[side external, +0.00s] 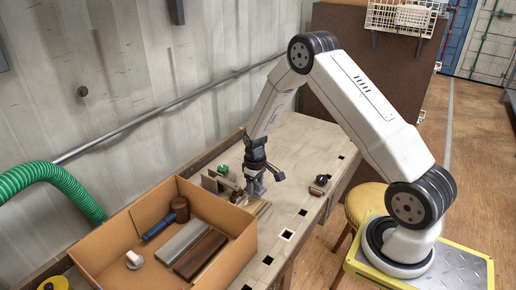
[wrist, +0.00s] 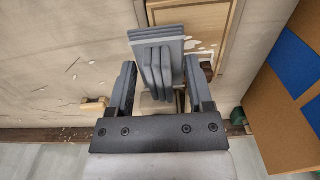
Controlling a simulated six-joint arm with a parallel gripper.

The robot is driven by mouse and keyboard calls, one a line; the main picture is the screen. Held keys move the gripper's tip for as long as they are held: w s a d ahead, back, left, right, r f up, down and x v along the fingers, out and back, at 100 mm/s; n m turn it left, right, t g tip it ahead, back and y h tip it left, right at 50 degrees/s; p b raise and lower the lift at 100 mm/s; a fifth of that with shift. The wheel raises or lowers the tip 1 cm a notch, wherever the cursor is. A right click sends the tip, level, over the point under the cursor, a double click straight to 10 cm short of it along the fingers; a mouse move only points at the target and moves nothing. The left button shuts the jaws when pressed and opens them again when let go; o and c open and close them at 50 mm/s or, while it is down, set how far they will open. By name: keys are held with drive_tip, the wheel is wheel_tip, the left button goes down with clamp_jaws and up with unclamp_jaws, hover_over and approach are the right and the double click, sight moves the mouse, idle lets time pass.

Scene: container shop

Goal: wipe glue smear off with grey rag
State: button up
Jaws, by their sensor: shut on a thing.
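My gripper (side external: 256,186) is low over the workbench, just beyond the cardboard box. In the wrist view my gripper (wrist: 160,95) is shut on the grey rag (wrist: 157,42), a folded cloth with upright pleats between the fingers. The rag's flat part reaches forward over the left side of a pale wooden frame (wrist: 232,32). A whitish glue smear (wrist: 204,43) shows on the wood just right of the rag; part of it may be hidden beneath the rag. Whether the rag touches the wood is hard to tell. The smear is too small to make out in the side view.
A cardboard box (side external: 112,222) holds a mallet (side external: 180,209), a blue-handled tool (side external: 159,226) and grey and brown bars. A small block with a dark knob (side external: 320,183) sits right of my gripper. A green item (side external: 223,170) stands close behind it. Bench between is clear.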

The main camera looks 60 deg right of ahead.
sight(253, 201)
wheel_tip(253, 201, down, 4)
drive_tip(key=shift+r, duration=0.25)
drive_tip(key=shift+a+f, duration=0.2)
drive_tip(key=shift+a, duration=3.55)
drive_tip(key=d, duration=0.7)
drive_tip(key=shift+d, duration=0.15)
drive_tip(key=shift+d+r, duration=0.15)
drive_tip(key=shift+r, duration=3.95)
drive_tip(key=shift+s, duration=0.1)
